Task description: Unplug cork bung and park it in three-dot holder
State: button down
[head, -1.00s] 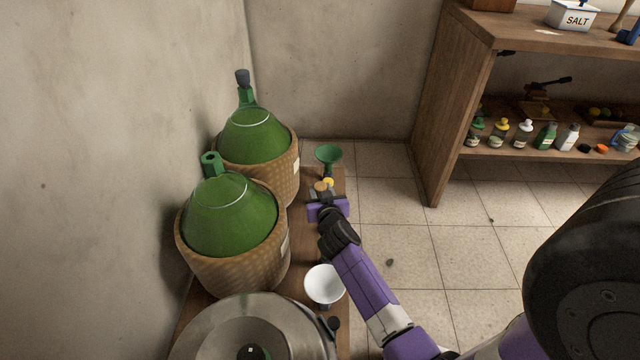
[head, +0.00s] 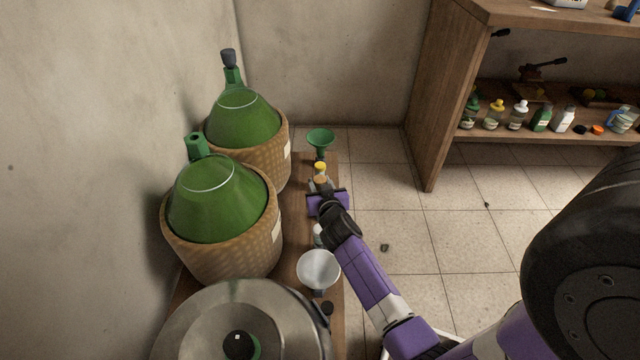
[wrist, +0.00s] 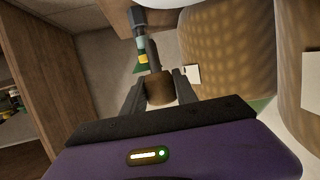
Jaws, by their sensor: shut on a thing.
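My gripper (head: 321,186) is over the narrow bench beside the wicker-covered demijohns. In the wrist view its two dark fingers (wrist: 160,90) are shut on a brown cork bung (wrist: 160,88). The cork also shows small in the head view (head: 320,180). A small yellow-topped thing (head: 320,167) stands just beyond the gripper. I cannot tell whether the cork touches anything below it. No three-dot marking is readable in either view. The near green demijohn (head: 215,205) has an open neck. The far one (head: 240,118) carries a dark grey bung (head: 229,58).
A green funnel (head: 320,139) stands at the bench's far end. A white funnel or bowl (head: 318,268) and a round metal lid (head: 215,325) are nearer. A wooden shelf (head: 425,120) with bottles stands to the right. Tiled floor lies open between bench and shelf.

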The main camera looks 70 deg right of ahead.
jog(key=shift+f+b, duration=2.3)
jog(key=shift+f, duration=0.2)
jog(key=shift+f+b, duration=0.3)
jog(key=shift+b, duration=0.35)
